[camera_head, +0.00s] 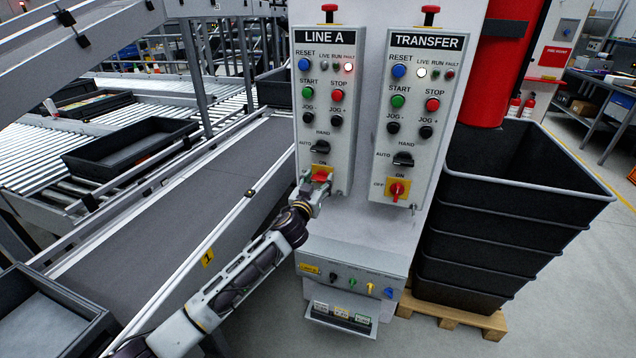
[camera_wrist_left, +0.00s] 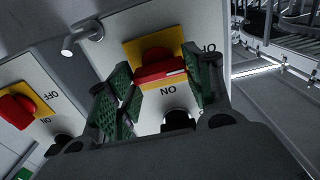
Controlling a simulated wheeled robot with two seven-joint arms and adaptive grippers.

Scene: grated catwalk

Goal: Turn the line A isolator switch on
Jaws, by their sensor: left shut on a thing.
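The line A isolator switch (camera_head: 321,175) is a red handle on a yellow plate, low on the LINE A panel (camera_head: 323,108). My left gripper (camera_head: 319,186) is shut on it from below, partly hiding it. In the left wrist view, which is upside down, the red handle (camera_wrist_left: 157,70) sits between the green-padded fingers (camera_wrist_left: 166,88). Its bar lies roughly level, with a pale mark at its right end, towards the OFF label. On LINE A the red FAULT lamp (camera_head: 349,67) is lit. My right gripper is not in view.
The TRANSFER panel (camera_head: 423,115) stands close on the right with a similar red isolator (camera_head: 397,188). A conveyor (camera_head: 170,220) runs at the left. Stacked black crates (camera_head: 500,245) stand on a pallet at the right.

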